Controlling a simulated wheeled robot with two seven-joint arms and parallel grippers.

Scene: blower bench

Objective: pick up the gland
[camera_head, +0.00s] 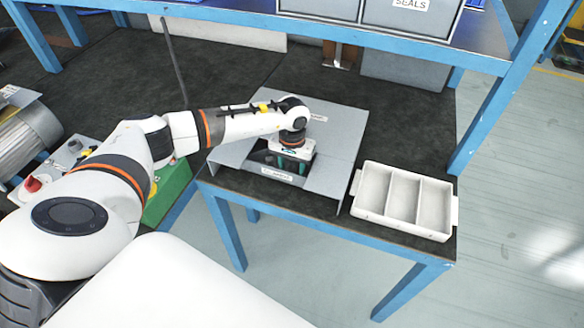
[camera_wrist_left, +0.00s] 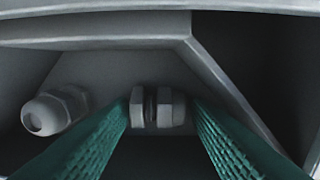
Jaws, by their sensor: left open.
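My left gripper (camera_head: 290,166) reaches down into a grey sheet-metal bin (camera_head: 345,128) with a label on its front lip. In the left wrist view its two green ribbed fingers are open. A grey cable gland (camera_wrist_left: 157,108) with hex nuts lies between the fingertips, near the back wall of the bin. The fingers stand on either side of it; I cannot tell if either touches it. A second gland (camera_wrist_left: 54,110) with a pale round end lies to the left, outside the left finger. Both glands are hidden in the head view. My right gripper is not in view.
A white three-compartment tray (camera_head: 403,200), empty, stands right of the bin at the table's front edge. A blue shelf (camera_head: 330,32) with grey bins spans the back. A motor (camera_head: 28,135) and a control box with a red knob (camera_head: 32,184) are at left.

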